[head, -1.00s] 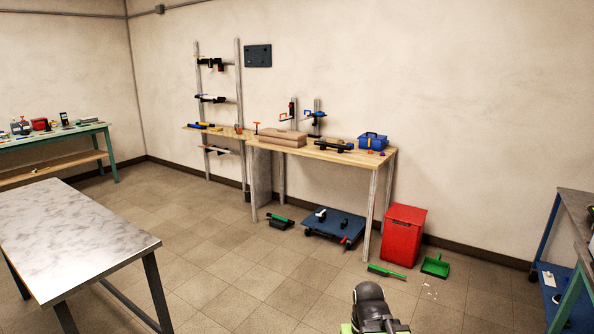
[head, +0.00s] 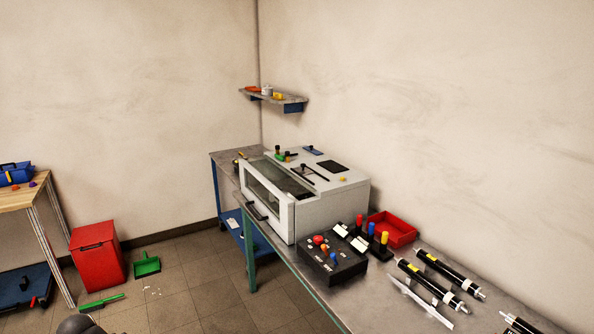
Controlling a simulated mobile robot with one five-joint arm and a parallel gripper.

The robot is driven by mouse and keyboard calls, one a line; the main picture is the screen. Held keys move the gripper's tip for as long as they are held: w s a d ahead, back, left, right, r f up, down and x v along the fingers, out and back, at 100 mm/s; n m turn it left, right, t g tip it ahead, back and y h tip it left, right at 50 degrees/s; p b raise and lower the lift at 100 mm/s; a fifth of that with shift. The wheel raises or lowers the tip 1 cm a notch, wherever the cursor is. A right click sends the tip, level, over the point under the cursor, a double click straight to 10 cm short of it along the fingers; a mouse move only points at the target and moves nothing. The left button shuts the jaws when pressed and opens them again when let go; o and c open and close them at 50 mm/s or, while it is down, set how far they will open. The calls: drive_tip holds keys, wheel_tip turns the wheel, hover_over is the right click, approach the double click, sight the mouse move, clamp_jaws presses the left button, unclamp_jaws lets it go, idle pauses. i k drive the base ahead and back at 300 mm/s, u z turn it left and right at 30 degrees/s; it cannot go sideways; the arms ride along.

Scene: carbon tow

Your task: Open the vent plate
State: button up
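A white box-shaped machine (head: 330,205) with a windowed front door (head: 270,190) and a dark door handle (head: 257,212) stands on a grey bench along the right wall. Its top carries a dark square panel (head: 333,167), a slotted strip with a dark knob (head: 308,173), a blue piece (head: 312,150) and small green and orange parts. I cannot tell for sure which of these is the vent plate. Only a dark rounded part of my arm shows at the bottom left edge. My gripper's fingers are not in view, and the arm is far from the machine.
On the grey bench (head: 415,325) lie a black control box (head: 330,260) with coloured knobs, a red tray (head: 393,229) and several black cylinders. A red bin (head: 97,258), green dustpan (head: 147,265) and green brush (head: 101,303) are on the floor. Open floor lies before the bench.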

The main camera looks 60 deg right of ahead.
sight(303, 171)
drive_tip(key=z, duration=5.15)
drive_tip(key=i, duration=0.1)
drive_tip(key=u, duration=3.1)
drive_tip(key=k, duration=0.9)
drive_tip(key=u, duration=0.2)
drive_tip(key=i, duration=0.9)
drive_tip(key=u, duration=0.35)
drive_tip(key=i, duration=1.2)
drive_tip(key=u, duration=0.7)
drive_tip(key=i, duration=1.95)
drive_tip(key=z, duration=0.3)
